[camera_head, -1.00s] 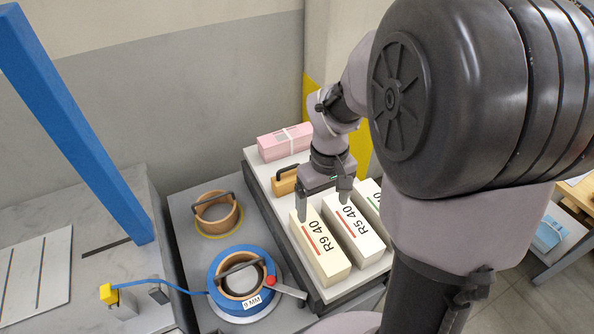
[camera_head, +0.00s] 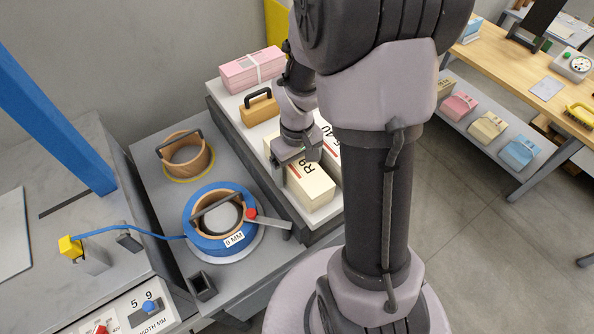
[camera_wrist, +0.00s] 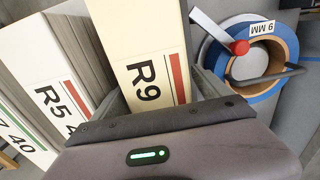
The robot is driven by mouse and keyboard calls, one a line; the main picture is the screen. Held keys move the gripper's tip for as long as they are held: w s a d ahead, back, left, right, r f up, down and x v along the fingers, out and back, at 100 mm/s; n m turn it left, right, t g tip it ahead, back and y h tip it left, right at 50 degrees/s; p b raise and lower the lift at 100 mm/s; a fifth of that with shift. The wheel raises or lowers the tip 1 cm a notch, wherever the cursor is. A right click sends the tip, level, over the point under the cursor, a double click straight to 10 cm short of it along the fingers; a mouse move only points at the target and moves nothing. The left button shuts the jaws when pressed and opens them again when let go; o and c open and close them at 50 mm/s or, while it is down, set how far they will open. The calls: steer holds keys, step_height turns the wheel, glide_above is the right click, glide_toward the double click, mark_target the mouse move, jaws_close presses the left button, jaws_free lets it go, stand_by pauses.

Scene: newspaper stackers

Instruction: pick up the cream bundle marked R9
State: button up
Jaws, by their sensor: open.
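The cream bundle marked R9 (camera_head: 311,187) lies on the pale bench top in the head view, partly hidden by my gripper. My gripper (camera_head: 294,168) is over it, pointing down. In the wrist view the R9 bundle (camera_wrist: 139,45) sits between the open fingers of my gripper (camera_wrist: 158,95), with its label and red stripe showing. The fingers are on either side of it; whether they touch it I cannot tell. In the head view R5 (camera_head: 327,140) is mostly hidden by my arm.
A pink bundle (camera_head: 252,72) and a tan block with a black handle (camera_head: 259,108) lie farther back on the same bench (camera_head: 228,107). A blue reel marked 9 MM (camera_head: 206,236), with a red-knobbed lever, stands to the left. Another bundle ending in 40 (camera_wrist: 18,135) lies beyond R5.

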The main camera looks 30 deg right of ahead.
steer(key=shift+r, duration=0.1)
jaws_close()
steer(key=shift+r, duration=0.1)
